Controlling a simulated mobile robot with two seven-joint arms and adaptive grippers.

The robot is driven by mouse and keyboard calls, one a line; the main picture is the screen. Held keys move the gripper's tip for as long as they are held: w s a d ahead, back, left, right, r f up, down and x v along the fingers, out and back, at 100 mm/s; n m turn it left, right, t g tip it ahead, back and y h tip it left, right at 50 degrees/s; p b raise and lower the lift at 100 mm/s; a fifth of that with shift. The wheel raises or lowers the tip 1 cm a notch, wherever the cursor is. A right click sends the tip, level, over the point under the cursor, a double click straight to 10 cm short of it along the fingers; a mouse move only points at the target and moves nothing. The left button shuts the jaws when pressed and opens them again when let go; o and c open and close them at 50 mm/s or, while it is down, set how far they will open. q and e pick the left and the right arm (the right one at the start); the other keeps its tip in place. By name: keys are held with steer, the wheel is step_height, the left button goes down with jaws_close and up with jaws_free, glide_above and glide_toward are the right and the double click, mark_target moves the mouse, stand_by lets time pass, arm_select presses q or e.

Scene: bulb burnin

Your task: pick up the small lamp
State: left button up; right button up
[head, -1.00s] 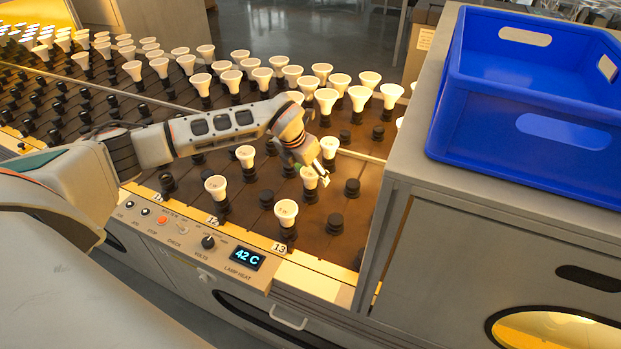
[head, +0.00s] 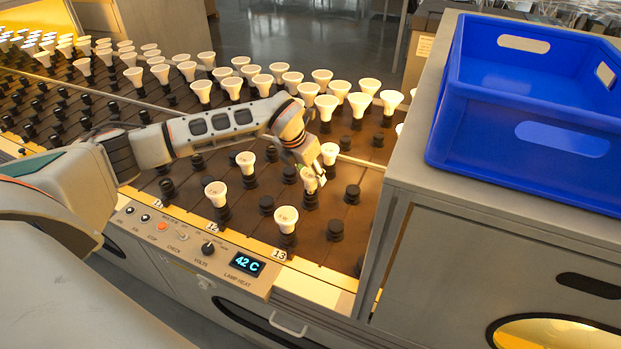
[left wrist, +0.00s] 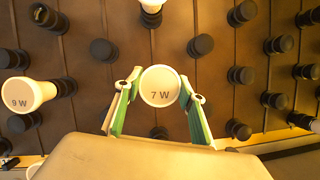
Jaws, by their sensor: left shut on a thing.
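The small lamp, marked 7 W, has a white round face and shows in the left wrist view (left wrist: 159,86) between my fingers. In the head view the lamp (head: 309,184) stands upright over a dark socket in the front part of the rack, partly covered by my gripper. My left gripper (head: 313,175) is shut on it, with one green-padded finger on each side in the left wrist view (left wrist: 160,98). I cannot tell whether its base is clear of the socket. My right gripper is not in view.
Other white lamps stand close by, including one at front (head: 286,219), one at left (head: 215,193) and one behind (head: 329,152). A 9 W lamp (left wrist: 22,95) is left in the wrist view. A blue crate (head: 560,150) stands on the cabinet at right. Several sockets are empty.

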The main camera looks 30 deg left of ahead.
arm_select(q)
step_height(320, 180, up, 18)
stand_by(0.4)
steer(key=shift+s, duration=0.1)
